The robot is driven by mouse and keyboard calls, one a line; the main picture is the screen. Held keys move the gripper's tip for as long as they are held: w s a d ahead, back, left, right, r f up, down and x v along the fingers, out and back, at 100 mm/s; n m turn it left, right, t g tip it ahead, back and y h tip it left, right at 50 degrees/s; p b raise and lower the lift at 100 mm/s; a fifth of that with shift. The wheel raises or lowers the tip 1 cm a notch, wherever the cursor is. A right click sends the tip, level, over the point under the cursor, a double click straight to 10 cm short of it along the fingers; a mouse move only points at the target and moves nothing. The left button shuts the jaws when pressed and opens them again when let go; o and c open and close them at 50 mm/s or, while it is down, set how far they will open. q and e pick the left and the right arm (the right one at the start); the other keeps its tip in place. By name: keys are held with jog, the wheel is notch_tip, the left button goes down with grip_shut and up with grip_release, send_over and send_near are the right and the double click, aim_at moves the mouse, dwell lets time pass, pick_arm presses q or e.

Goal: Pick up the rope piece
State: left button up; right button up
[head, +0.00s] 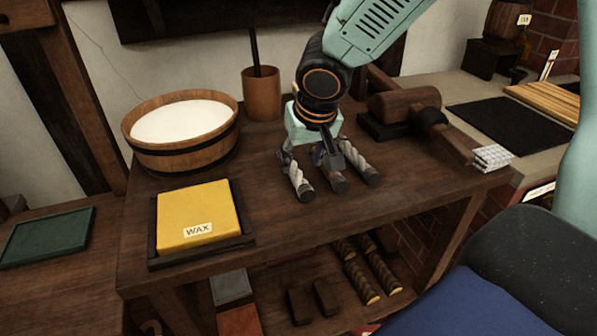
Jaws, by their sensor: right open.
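Short twisted rope pieces with dark ends lie on the wooden table. A pale left rope piece (300,182) and a pale right rope piece (361,163) show clearly. Between them is a dark end (338,183) that looks like a third piece, mostly hidden by the gripper. My right gripper (318,158) reaches down from above right, its open fingers low over the left and middle pieces. I cannot tell whether it touches them. My left gripper is not in view.
A wooden tub (182,155) of white material and a yellow wax block (198,215) in a dark tray stand left. A wooden cup (262,100) stands behind. A large mallet (405,104) lies to the right. The table front is clear. Coiled rope pieces (372,272) lie on the lower shelf.

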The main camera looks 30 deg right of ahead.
aim_at(294, 168)
jog(key=shift+w+a+f+b, duration=0.2)
jog(key=shift+w+a+f, duration=0.2)
jog(key=shift+f, duration=0.25)
jog(key=shift+w+a+f+b, duration=0.15)
jog(key=shift+w+a+f, duration=0.15)
jog(key=shift+w+f, duration=0.25)
jog(key=shift+s+d+f, duration=0.1)
jog(key=shift+d+f, duration=0.25)
jog(key=shift+d, duration=0.3)
jog(key=shift+a+r, duration=0.15)
jog(key=shift+a, duration=0.3)
jog(key=c, duration=0.4)
jog(key=shift+c, duration=0.7)
jog(key=shift+d, duration=0.3)
jog(key=shift+c, duration=2.2)
jog(key=shift+a, duration=0.2)
grip_shut()
